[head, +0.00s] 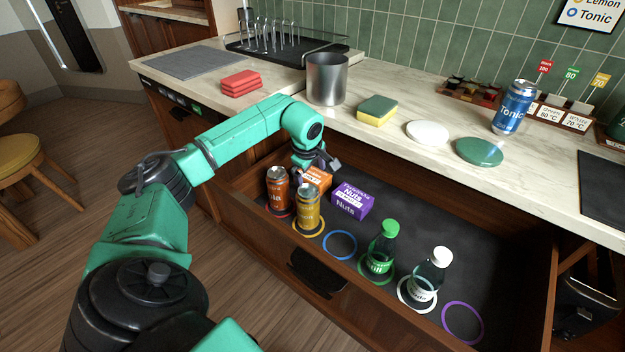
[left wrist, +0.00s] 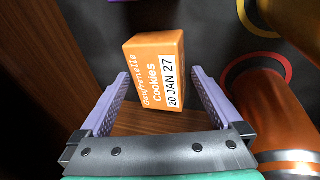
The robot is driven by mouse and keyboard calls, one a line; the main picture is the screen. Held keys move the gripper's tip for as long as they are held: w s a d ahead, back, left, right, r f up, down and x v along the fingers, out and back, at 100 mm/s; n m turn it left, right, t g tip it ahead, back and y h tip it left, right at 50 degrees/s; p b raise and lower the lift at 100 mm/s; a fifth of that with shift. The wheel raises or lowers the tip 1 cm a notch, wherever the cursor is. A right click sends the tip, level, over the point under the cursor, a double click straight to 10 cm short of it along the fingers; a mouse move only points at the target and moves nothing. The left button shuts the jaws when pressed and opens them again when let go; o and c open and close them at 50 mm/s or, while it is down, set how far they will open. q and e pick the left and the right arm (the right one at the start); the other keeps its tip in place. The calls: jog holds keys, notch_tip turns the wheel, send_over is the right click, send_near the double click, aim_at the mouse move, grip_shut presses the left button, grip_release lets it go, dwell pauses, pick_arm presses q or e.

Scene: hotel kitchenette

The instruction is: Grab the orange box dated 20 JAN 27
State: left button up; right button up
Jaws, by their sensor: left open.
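The orange box (left wrist: 155,68) reads "Cookies" and "20 JAN 27" in the left wrist view. It lies in the open drawer, and in the head view (head: 317,178) it is partly hidden by my left gripper and the cans. My left gripper (left wrist: 153,92) is open, with one purple-grey finger on each side of the box's near end. In the head view my left gripper (head: 318,162) is at the back left of the drawer. My right gripper is not in view.
In the drawer, an orange-brown can (head: 278,190) and a yellow can (head: 307,212) stand close by in front. A purple Nuts box (head: 351,201) lies to the right. A green-capped bottle (head: 381,250) and white-capped bottle (head: 431,275) stand further right. The drawer's back right is clear.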

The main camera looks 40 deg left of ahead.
pick_arm(q)
jog(key=c, duration=1.3)
